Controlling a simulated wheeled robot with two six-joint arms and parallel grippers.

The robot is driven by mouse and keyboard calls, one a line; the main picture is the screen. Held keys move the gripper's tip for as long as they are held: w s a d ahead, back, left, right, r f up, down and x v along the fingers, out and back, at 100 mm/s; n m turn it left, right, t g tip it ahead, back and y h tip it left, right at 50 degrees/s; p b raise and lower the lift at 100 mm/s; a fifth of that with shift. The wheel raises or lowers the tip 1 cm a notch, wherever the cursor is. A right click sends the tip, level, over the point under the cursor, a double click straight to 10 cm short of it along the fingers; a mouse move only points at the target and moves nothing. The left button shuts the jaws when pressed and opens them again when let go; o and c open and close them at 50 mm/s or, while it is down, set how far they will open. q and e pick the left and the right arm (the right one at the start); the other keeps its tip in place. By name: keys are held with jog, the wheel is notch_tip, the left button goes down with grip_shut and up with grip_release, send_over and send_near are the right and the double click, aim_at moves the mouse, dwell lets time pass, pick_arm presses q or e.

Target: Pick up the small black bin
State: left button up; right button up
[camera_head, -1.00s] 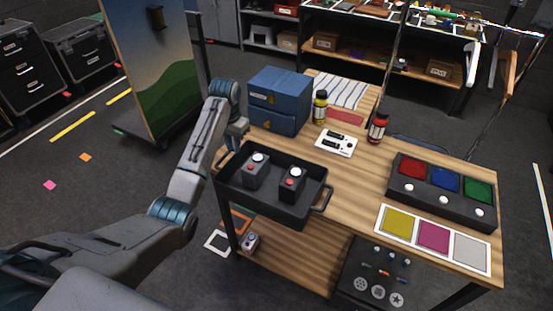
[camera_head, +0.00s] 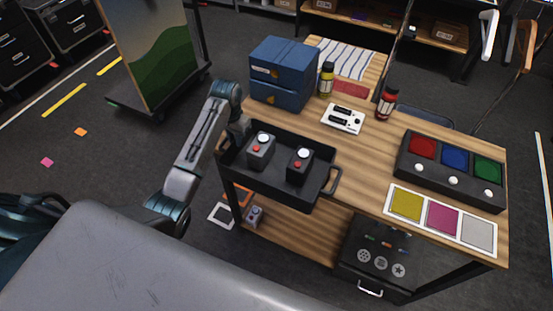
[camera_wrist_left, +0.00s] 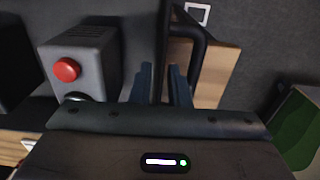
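The small black bin (camera_head: 310,200) is an open tray with a loop handle at each end, standing on the wooden table's left end. Two grey button boxes stand in it, one left (camera_head: 261,152) and one right (camera_head: 299,167), each with a red and a white button. My left gripper (camera_head: 238,143) is at the bin's left end, partly hidden by its own wrist. In the left wrist view, its two fingers (camera_wrist_left: 162,88) are apart, beside the bin's handle (camera_wrist_left: 200,45) and end wall. I cannot tell whether they touch it. My right gripper is not in view.
Blue boxes (camera_head: 283,66), a yellow bottle (camera_head: 326,78), a red bottle (camera_head: 387,102) and a white switch panel (camera_head: 342,118) stand behind the bin. A three-colour button console (camera_head: 450,175) and a colour card (camera_head: 442,219) lie right. A painted board (camera_head: 160,70) stands at left.

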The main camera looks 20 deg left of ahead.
pick_arm(q)
jog(key=shift+w+a+f, duration=0.1)
jog(key=shift+w+f, duration=0.1)
jog(key=shift+f, duration=0.3)
jog(key=shift+w+a+f, duration=0.1)
jog(key=shift+w+f, duration=0.1)
jog(key=shift+f, duration=0.3)
jog(key=shift+w+f, duration=0.15)
jog(key=shift+s+d+r, duration=0.2)
jog(key=shift+s+r, duration=0.2)
grip_shut()
jog(key=shift+w+f, duration=0.1)
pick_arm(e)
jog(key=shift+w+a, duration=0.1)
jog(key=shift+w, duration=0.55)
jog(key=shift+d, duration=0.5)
